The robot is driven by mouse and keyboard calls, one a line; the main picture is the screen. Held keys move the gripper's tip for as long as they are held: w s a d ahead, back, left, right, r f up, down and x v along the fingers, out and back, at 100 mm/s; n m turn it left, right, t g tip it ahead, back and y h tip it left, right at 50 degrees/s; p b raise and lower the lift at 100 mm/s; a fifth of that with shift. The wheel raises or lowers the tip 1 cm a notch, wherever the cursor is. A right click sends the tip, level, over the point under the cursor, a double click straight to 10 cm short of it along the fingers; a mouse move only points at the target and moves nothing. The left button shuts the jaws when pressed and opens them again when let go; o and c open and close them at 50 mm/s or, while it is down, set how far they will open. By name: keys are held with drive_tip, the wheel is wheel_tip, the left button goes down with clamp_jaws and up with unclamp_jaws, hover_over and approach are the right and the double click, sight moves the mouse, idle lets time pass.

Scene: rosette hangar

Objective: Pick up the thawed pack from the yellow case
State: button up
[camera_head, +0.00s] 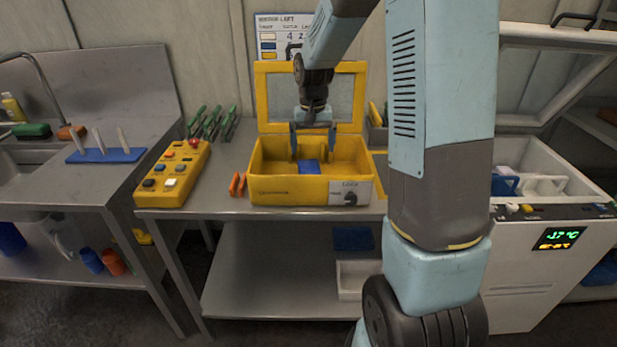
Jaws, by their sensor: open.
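The yellow case (285,191) stands open on the steel table, its lid with a clear pane raised at the back. A blue pack (309,167) lies inside it, near the middle; only its upper part shows above the front wall. My gripper (313,148) points down over the case, its two fingers apart and empty. The fingertips reach about rim level, above and slightly behind the pack. Whether they touch anything is too small to tell.
A yellow control box (173,173) and green-handled tools (212,122) stand left of the case. Orange clips (238,184) lie beside it. An open freezer (540,240) showing -17 °C stands at right. The sink bench (90,185) is at left. My arm hides the table's right end.

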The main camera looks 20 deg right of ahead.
sight(310, 171)
wheel_tip(310, 171, down, 4)
drive_tip(key=shift+a+f, duration=0.2)
drive_tip(key=shift+f, duration=1.15)
drive_tip(key=shift+a+f, duration=0.2)
drive_tip(key=shift+f, duration=1.15)
drive_tip(key=shift+c, duration=0.3)
drive_tip(key=c, duration=1.2)
drive_tip(key=shift+r, duration=0.15)
